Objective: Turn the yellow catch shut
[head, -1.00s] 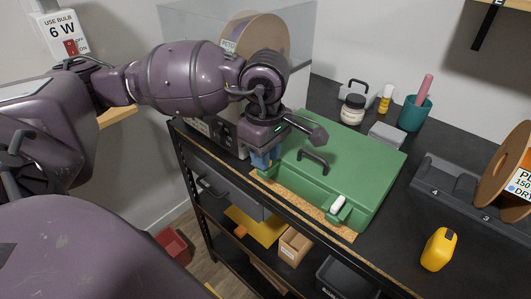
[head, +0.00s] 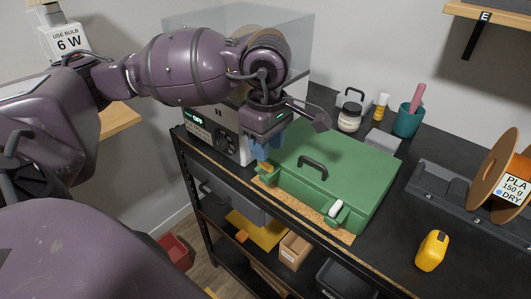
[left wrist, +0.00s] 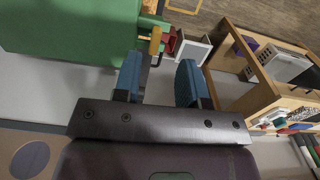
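The green case (head: 340,165) lies closed on the bench, with a dark handle on its lid. The yellow catch (head: 267,168) is at the case's front left corner, partly hidden by my left gripper (head: 265,152). In the left wrist view the yellow catch (left wrist: 155,40) is a short bar by the case's edge. My left gripper (left wrist: 160,62) has its blue fingers apart with nothing between them. The catch lies just beyond the fingertips, nearer the left finger in that view; I cannot tell whether they touch. A white catch (head: 336,209) is at the front right. My right gripper is not in view.
A cork strip (head: 310,217) runs along the bench's front edge under the case. A machine with a clear cover (head: 215,135) stands close behind my left gripper. A jar (head: 350,117), teal cup (head: 408,120), spool (head: 490,180) and yellow object (head: 432,250) stand right of it.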

